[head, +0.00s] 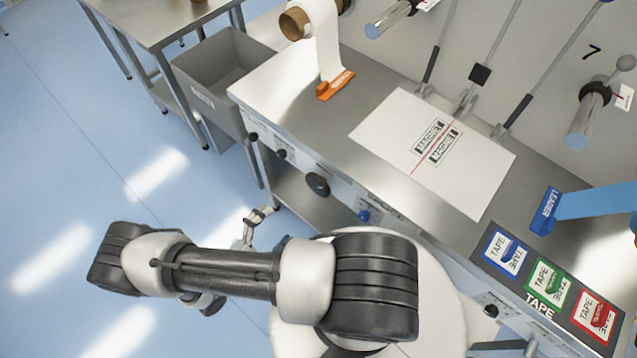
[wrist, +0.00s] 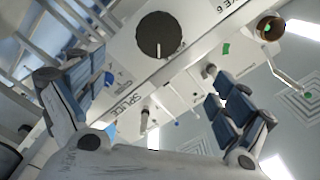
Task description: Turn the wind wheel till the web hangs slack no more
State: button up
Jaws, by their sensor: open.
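A large black round knob (head: 317,184) sits on the bench's front panel; its label is unreadable, so I cannot tell if it is the wind wheel. In the wrist view the black knob (wrist: 162,35) shows a pale pointer line, beyond my fingertips. My gripper (wrist: 155,78) is open and empty, its two blue-grey fingers wide apart. In the head view the gripper (head: 257,217) is low in front of the panel, partly hidden by my arm. A white web (head: 328,40) hangs from a brown-cored roll (head: 296,23) to an orange clamp (head: 335,85); its slack is hard to judge.
Smaller knobs, one of them blue (head: 363,215), line the front panel. A white sheet marked MAGNET (head: 390,130), a blue LEADER clip (head: 545,210) and TAPE pads lie on the bench. A grey bin (head: 213,75) stands left of it. Floor at left is clear.

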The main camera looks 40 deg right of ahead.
aim_at(317, 187)
jog(key=d+n, duration=0.1)
jog(key=d, duration=0.4)
jog(key=d+n, duration=0.2)
jog(key=d, duration=0.4)
jog(key=w+d+n, duration=0.1)
jog(key=d+n, duration=0.1)
jog(key=d, duration=0.3)
jog(key=shift+w+d+b, duration=0.1)
jog(key=shift+d+b, duration=0.2)
jog(key=shift+d, duration=0.1)
jog(key=shift+c, duration=0.4)
jog(key=c, duration=1)
